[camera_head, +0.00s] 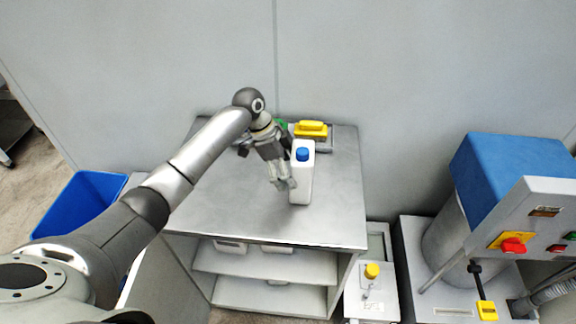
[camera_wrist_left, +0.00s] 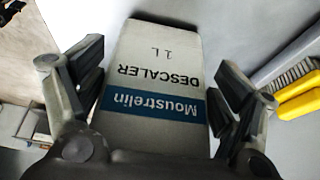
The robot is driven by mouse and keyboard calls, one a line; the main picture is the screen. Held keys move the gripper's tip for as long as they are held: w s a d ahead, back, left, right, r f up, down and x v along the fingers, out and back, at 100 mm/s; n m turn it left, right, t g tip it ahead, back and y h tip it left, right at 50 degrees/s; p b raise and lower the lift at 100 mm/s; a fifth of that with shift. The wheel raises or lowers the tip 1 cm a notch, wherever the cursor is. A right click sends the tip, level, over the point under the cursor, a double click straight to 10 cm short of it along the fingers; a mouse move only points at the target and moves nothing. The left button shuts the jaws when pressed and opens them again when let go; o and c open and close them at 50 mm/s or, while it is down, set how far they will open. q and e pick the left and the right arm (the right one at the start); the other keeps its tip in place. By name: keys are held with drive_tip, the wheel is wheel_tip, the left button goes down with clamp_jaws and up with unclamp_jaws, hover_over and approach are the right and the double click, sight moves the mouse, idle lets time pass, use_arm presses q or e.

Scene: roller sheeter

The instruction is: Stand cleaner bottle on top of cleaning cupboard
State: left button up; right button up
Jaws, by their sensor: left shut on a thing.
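The cleaner bottle (camera_head: 303,178) is white with a blue cap and looks upright over the front right part of the cleaning cupboard's grey top (camera_head: 215,200). Whether its base touches the top is hard to tell. My left gripper (camera_head: 282,183) reaches it from its left side and is shut on it. In the left wrist view the bottle (camera_wrist_left: 155,75) lies between the two fingers, its "Moustrelin DESCALER 1 L" label upside down. My right gripper is not in view.
A yellow-handled brush (camera_head: 311,129) lies in a tray at the back of the top, with a green item beside it. A blue bin (camera_head: 82,205) stands left of the cupboard. A machine with a blue cover (camera_head: 510,175) stands right. The top's left part is clear.

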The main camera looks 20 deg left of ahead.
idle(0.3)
use_arm(q)
drive_tip(key=o, duration=1.6)
drive_tip(key=shift+f, duration=0.15)
drive_tip(key=shift+s, duration=0.1)
drive_tip(key=shift+r, duration=0.25)
drive_tip(key=b+v, duration=0.2)
drive_tip(key=v, duration=1)
drive_tip(key=shift+f+b, duration=0.1)
drive_tip(key=shift+b, duration=0.25)
